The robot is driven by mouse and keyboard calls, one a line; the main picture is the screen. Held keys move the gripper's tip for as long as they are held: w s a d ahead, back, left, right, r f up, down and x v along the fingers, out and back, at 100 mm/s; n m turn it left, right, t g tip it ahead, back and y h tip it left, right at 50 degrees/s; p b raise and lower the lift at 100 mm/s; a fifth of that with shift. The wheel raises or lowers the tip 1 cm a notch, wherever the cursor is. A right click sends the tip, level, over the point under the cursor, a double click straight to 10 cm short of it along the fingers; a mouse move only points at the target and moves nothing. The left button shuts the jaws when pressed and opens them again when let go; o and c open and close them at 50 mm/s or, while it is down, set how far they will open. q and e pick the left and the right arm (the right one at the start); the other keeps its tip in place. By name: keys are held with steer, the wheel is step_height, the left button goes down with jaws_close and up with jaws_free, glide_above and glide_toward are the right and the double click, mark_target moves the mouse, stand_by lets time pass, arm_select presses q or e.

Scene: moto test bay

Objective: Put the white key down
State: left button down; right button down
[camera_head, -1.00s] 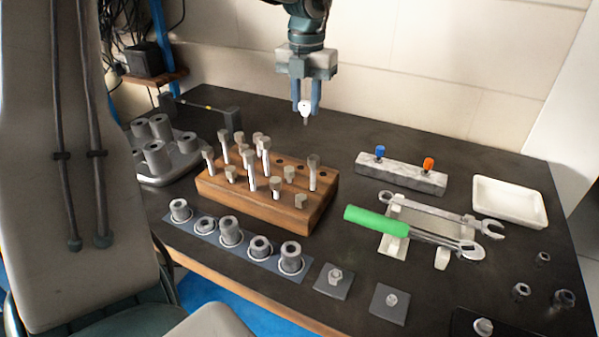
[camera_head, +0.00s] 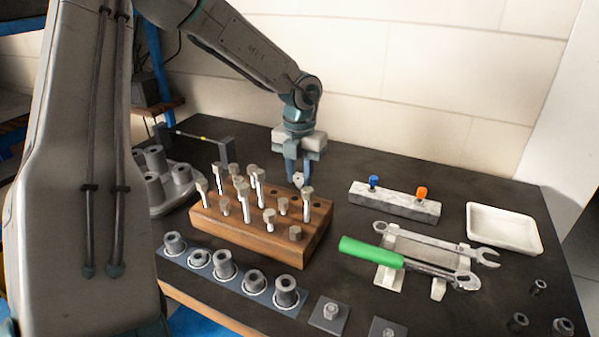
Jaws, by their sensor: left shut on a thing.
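My left gripper (camera_head: 298,176) points down and is shut on the white key (camera_head: 298,179). Only the key's small pale head shows clearly between the fingertips; its lower end is hard to make out. The gripper is behind the back right part of the wooden bolt block (camera_head: 262,243), low over the table. To its right is a pale grey speckled bar (camera_head: 408,207) bearing a blue key (camera_head: 374,181) and an orange key (camera_head: 421,193). The white key is apart from this bar. My right gripper is not in view.
Several bolts stand in the wooden block, close to my left gripper. A green-handled tool (camera_head: 371,252) and a wrench lie on a rack at right, near a white tray (camera_head: 480,237). Sockets line the front (camera_head: 223,264). Dark table between block and speckled bar is clear.

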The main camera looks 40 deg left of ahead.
arm_select(q)
steer(key=shift+s, duration=0.1)
steer(key=shift+f, duration=0.1)
steer(key=c, duration=1.3)
jaws_free()
steer(key=shift+o, duration=0.8)
